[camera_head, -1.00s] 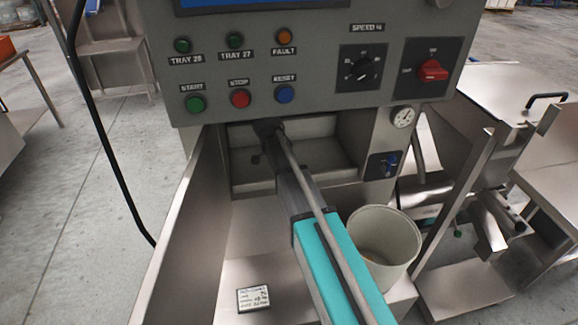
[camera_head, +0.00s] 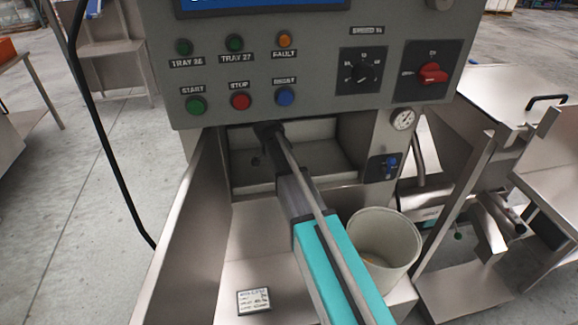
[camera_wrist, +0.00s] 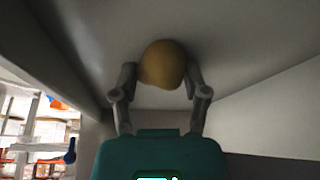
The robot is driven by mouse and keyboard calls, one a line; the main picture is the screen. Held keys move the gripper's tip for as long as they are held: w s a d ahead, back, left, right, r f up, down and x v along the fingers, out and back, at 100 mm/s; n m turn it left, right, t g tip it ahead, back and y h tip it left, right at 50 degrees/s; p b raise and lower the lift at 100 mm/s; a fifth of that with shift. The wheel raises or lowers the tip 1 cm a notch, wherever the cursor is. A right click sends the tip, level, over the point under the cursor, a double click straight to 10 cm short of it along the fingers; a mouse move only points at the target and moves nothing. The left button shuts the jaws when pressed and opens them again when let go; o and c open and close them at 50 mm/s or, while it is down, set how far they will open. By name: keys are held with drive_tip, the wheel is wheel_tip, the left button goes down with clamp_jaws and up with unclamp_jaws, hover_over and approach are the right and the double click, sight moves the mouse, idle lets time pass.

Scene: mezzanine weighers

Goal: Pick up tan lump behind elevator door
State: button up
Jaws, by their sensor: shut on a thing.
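The tan lump (camera_wrist: 163,64) shows in the wrist view as a rounded yellow-brown piece between the two fingers. My gripper (camera_wrist: 162,80) is shut on it, with a finger against each side. Pale metal walls surround it. In the head view my arm reaches into the recess (camera_head: 330,165) below the control panel, and my gripper (camera_head: 268,130) is small and dark at the recess's upper part. The lump cannot be made out in the head view. No elevator door can be clearly told apart.
The grey control panel (camera_head: 315,60) with buttons and knobs hangs just above my arm. A pale bucket (camera_head: 385,235) stands close to its right. A small label block (camera_head: 253,300) lies on the metal surface at left. A tall metal side wall (camera_head: 180,240) bounds the left.

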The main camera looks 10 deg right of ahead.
drive_tip(key=shift+r, duration=0.1)
drive_tip(key=shift+s+r+p, duration=0.25)
drive_tip(key=shift+r+p, duration=0.1)
drive_tip(key=shift+p, duration=0.1)
wheel_tip(320, 180, up, 6)
drive_tip(key=p, duration=0.6)
drive_tip(key=shift+s+r, duration=0.25)
drive_tip(key=s, duration=1.9)
drive_tip(key=shift+f, duration=0.2)
